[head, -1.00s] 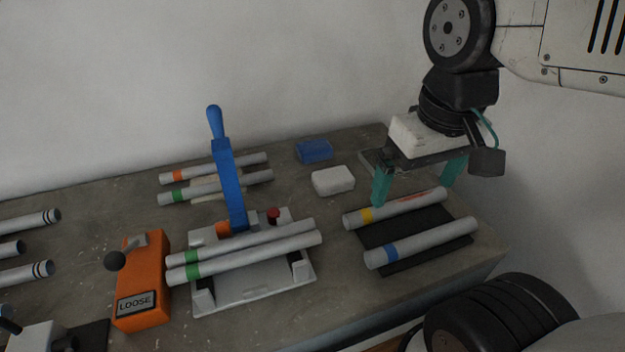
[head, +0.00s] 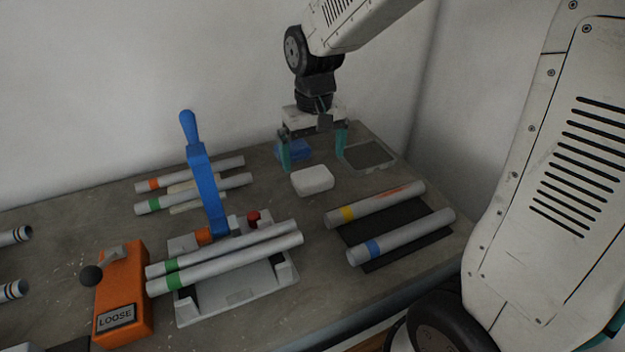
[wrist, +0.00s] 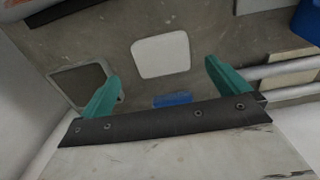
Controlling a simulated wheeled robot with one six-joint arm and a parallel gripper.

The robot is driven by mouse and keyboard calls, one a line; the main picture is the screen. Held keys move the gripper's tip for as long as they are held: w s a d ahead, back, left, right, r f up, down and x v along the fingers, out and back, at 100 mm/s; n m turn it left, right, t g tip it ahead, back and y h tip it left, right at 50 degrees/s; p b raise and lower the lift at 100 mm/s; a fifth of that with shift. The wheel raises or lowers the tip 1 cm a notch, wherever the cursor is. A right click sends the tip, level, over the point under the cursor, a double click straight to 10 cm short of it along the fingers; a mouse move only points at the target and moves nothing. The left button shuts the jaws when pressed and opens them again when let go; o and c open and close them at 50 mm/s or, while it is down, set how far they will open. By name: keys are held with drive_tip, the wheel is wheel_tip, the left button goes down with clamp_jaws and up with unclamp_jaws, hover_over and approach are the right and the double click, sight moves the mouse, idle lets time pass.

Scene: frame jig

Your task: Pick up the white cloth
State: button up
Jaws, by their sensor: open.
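The white cloth (head: 312,180) is a small folded pad lying on the grey bench, in front of the blue block. It also shows in the wrist view (wrist: 161,56), ahead of the fingertips and between their lines. My gripper (head: 314,163) has teal fingers spread wide with nothing between them. It hangs above the bench just behind the cloth, over the blue block (head: 294,150), which the left finger partly hides. In the wrist view, my gripper (wrist: 162,82) is apart from the cloth.
A dark-topped tray (head: 370,156) lies right of my gripper. Tubes with yellow and blue bands rest on a black mat (head: 395,236). A clamp jig with an upright blue lever (head: 205,180) holds two green-banded tubes. An orange box labelled LOOSE (head: 123,300) stands at front left.

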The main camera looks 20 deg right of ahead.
sight(312, 174)
wheel_tip(312, 174, down, 6)
drive_tip(key=shift+a+f, duration=0.15)
drive_tip(key=c, duration=1)
